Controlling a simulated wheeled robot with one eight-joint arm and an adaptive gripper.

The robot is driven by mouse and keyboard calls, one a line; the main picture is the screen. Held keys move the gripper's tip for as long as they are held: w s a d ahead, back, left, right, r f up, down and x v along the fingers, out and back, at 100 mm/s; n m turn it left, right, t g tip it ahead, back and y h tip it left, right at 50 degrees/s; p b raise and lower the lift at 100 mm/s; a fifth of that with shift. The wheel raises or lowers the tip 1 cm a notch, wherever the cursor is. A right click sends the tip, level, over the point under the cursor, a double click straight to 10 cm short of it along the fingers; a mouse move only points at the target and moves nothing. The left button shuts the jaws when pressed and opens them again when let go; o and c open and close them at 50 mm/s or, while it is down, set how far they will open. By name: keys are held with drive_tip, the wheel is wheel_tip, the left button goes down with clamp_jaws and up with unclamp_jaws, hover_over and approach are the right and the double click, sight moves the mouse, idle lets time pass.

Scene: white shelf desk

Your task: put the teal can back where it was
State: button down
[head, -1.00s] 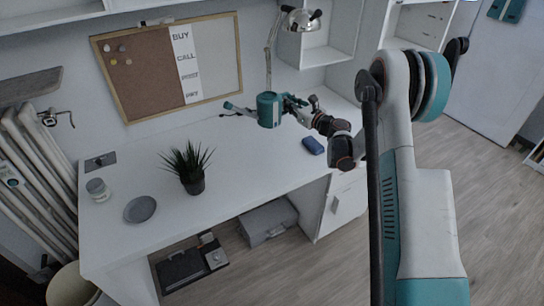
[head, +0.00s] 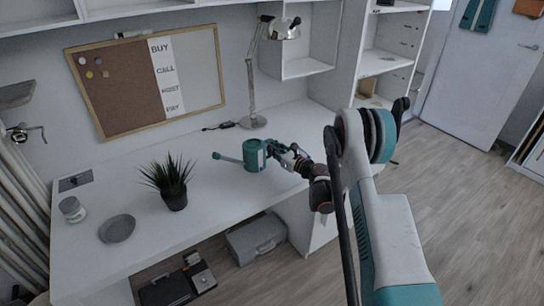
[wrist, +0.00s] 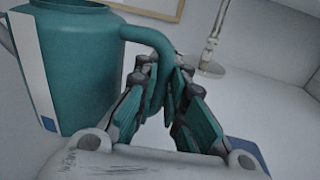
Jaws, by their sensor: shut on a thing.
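The teal can (head: 254,156) is a watering can with a long spout (head: 227,158) pointing left. It is roughly upright over the middle of the desk, right of the plant; whether its base touches the desktop I cannot tell. My gripper (head: 279,152) is at its right side. In the wrist view my gripper (wrist: 164,88) is shut on the curved handle of the teal can (wrist: 80,65), whose body fills the upper left with a white stripe.
A potted plant (head: 174,188) stands left of the can, with a grey plate (head: 117,228) and a jar (head: 72,209) farther left. A desk lamp (head: 252,121) stands behind. A blue object (wrist: 246,150) shows beneath my gripper. The white desktop (head: 215,195) is clear in front.

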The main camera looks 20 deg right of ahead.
drive_tip(key=shift+f+b, duration=0.5)
drive_tip(key=shift+f, duration=1.15)
drive_tip(key=shift+f, duration=0.15)
drive_tip(key=c, duration=1.7)
unclamp_jaws()
drive_tip(key=shift+o, duration=0.2)
